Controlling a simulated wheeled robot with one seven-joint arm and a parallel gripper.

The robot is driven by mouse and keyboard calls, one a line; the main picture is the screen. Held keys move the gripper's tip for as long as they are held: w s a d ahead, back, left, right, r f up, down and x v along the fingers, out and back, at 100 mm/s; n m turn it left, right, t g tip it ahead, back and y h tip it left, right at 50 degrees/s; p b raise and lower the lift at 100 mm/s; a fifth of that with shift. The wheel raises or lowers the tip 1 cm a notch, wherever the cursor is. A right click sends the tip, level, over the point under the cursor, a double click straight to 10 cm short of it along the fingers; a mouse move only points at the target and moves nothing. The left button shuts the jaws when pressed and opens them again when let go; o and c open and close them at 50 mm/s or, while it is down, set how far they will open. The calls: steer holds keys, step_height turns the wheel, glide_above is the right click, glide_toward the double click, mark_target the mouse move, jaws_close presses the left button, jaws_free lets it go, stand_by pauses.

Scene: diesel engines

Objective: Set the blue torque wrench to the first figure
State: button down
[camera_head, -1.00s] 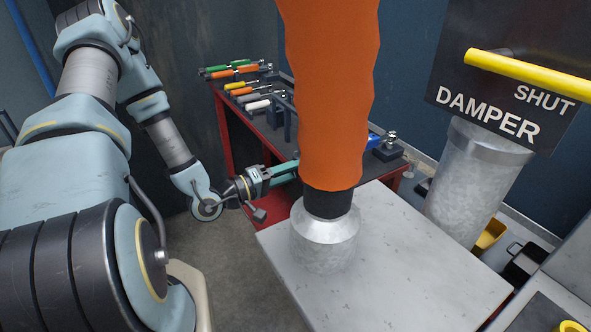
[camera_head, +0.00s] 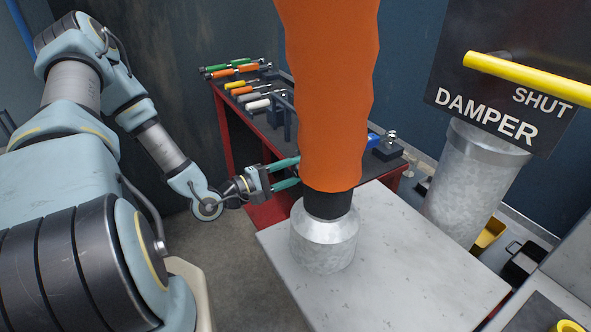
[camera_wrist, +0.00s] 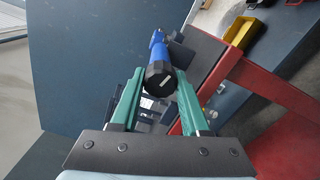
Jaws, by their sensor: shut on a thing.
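The blue torque wrench (camera_wrist: 158,52) shows in the wrist view with its black handle end (camera_wrist: 160,82) facing the camera. The figures on it cannot be read. My gripper (camera_wrist: 160,74) has its two teal fingers on either side of the black end and is shut on it. In the head view my gripper (camera_head: 296,172) reaches behind the orange sleeve, which hides its fingertips and most of the wrench. A small blue part (camera_head: 373,139) of the wrench shows right of the sleeve.
The orange sleeve (camera_head: 326,90) rises from a metal collar on a pale block (camera_head: 400,260) in front of the red bench (camera_head: 226,150). Several coloured-handled tools (camera_head: 236,70) lie at the bench's far left. A yellow damper lever (camera_head: 520,73) is at right.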

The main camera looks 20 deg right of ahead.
stand_by(0.4)
steer(key=shift+c, duration=1.9)
jaws_free()
steer(key=s+a+b, duration=0.2)
steer(key=a+b, duration=0.1)
steer(key=a, duration=0.7)
steer(key=shift+a, duration=0.35)
steer(key=shift+f, duration=0.1)
